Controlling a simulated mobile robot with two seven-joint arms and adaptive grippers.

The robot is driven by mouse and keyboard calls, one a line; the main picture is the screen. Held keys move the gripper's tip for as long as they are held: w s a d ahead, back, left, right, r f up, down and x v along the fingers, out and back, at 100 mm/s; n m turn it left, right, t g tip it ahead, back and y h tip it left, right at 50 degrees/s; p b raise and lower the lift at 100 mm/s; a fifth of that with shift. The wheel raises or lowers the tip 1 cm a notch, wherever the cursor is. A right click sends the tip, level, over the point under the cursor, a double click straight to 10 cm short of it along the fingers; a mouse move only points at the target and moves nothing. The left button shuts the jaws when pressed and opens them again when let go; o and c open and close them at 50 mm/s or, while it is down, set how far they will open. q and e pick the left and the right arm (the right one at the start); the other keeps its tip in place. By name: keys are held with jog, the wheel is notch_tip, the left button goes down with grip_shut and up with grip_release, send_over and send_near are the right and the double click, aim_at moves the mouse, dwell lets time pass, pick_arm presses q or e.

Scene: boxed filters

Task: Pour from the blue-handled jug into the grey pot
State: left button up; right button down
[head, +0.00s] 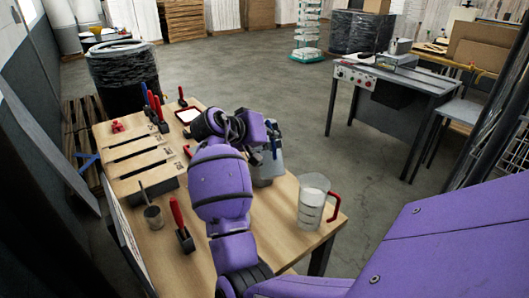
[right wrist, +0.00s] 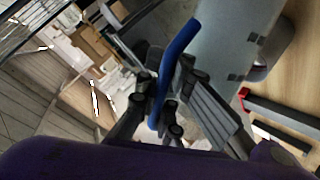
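The blue-handled jug (head: 274,160) is at the table's far right part in the head view, partly hidden by my right arm. In the right wrist view its pale grey body (right wrist: 232,40) fills the top right, and its blue handle (right wrist: 178,55) runs between my right fingers. My right gripper (head: 268,138) is closed around that handle; it also shows in the right wrist view (right wrist: 158,112). I cannot tell the jug's tilt. A grey rounded shape (right wrist: 275,52), perhaps the grey pot, shows beside the jug. My left gripper is out of view.
A clear jug with a red handle (head: 312,203) stands at the table's right edge. A small grey cup with a stick (head: 153,217), red and blue clamps (head: 181,222) and a slotted wooden rack (head: 140,160) are on the left. The table's front middle is bare.

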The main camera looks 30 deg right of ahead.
jog(key=shift+w+d+f+n+g+y, duration=0.15)
jog(key=shift+w+d+n+g+y, duration=0.05)
jog(key=shift+w+n+g+y, duration=0.3)
dwell(5.8)
jog(key=shift+s, duration=0.1)
dwell(0.8)
jog(key=shift+s+a+m+t+h, duration=0.15)
jog(key=shift+s+m+t+h, duration=0.2)
jog(key=shift+m+t+h, duration=0.05)
jog(key=shift+s+r+t, duration=0.15)
jog(key=shift+r+t, duration=0.15)
jog(key=shift+f, duration=0.1)
